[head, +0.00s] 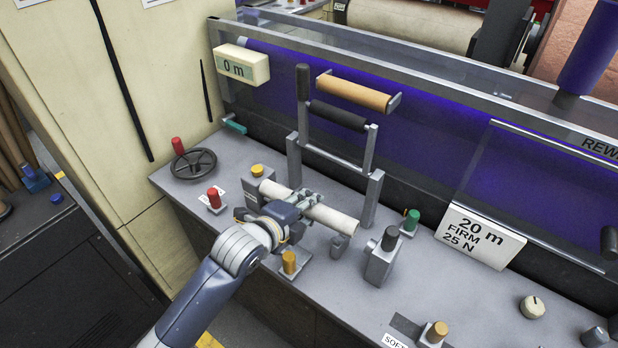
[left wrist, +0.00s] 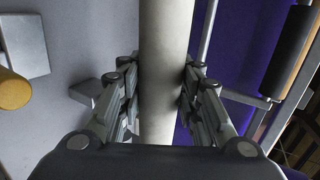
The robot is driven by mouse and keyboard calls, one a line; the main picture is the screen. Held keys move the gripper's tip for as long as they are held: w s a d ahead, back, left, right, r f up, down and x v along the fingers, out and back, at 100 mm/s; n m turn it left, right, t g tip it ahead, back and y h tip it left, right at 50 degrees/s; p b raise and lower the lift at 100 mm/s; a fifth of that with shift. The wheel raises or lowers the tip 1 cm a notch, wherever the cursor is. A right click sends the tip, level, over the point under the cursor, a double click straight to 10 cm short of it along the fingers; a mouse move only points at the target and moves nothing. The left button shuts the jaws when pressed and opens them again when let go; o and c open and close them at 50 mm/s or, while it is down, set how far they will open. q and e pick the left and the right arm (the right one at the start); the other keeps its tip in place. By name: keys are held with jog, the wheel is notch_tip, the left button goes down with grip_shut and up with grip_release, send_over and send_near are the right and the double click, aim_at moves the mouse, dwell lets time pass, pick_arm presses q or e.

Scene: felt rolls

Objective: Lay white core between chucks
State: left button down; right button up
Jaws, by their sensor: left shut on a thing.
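The white core (head: 334,216) is a pale tube lying roughly level and slanting down to the right over the grey bench in the head view. In the left wrist view the core (left wrist: 165,60) runs lengthwise between the fingers. My left gripper (head: 304,200) is shut on its middle. Two grey upright posts, likely the chuck stands, rise behind the core: a left one (head: 294,160) and a right one (head: 372,198). The core is in front of them, not between them. A small grey support (head: 340,244) is under its right end; contact is unclear. My right gripper is not in view.
Above the posts are a black roller (head: 338,116) and a tan roller (head: 354,92). A handwheel (head: 193,163), red knob (head: 214,197), yellow knob (head: 289,262) and grey lever block (head: 382,257) stand around the core. A "20 m FIRM 25 N" sign (head: 480,238) is at right.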

pick_arm(q)
jog(key=shift+w+r+m+h+p, duration=0.5)
jog(key=shift+w+p, duration=0.45)
jog(key=shift+w, duration=1.6)
notch_tip(320, 180, down, 8)
jog(key=b, duration=0.4)
jog(key=shift+d+g+b, duration=0.3)
jog(key=shift+d+b, duration=0.1)
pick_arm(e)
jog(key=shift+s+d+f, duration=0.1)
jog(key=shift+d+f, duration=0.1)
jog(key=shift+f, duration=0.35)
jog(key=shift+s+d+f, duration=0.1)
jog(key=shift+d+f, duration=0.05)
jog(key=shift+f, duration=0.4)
pick_arm(q)
jog(key=shift+f, duration=0.2)
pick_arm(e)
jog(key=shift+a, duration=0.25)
pick_arm(q)
jog(key=shift+f, duration=0.35)
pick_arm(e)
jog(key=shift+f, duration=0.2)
pick_arm(q)
jog(key=shift+f, duration=0.1)
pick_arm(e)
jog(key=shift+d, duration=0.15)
pick_arm(q)
jog(key=c, duration=1.1)
grip_release()
